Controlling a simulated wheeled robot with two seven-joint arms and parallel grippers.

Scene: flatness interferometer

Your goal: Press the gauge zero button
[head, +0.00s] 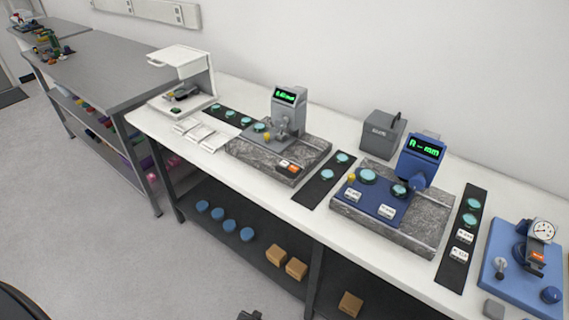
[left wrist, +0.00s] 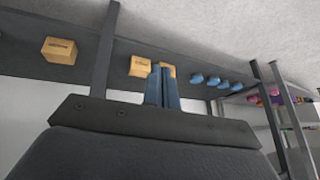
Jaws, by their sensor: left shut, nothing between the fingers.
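A grey gauge stand (head: 285,115) with a green lit display stands on a granite block (head: 310,152) in the head view. A small dark block with orange marks (head: 289,166) sits at the block's front edge. A blue gauge stand (head: 418,160) with a green lit display stands on a second granite block. I cannot tell which small part is the zero button. My left gripper (left wrist: 162,88) is shut and empty in the left wrist view, with the lower shelf behind it, apart from the gauges. My right gripper is not in view.
Dark strips (head: 322,182) with teal discs lie on the white bench. A blue dial-gauge fixture (head: 520,265) stands at right, a white open-lidded device (head: 183,75) at left. Boxes (head: 276,255) and blue discs (head: 225,225) sit on the lower shelf. Floor is clear at front left.

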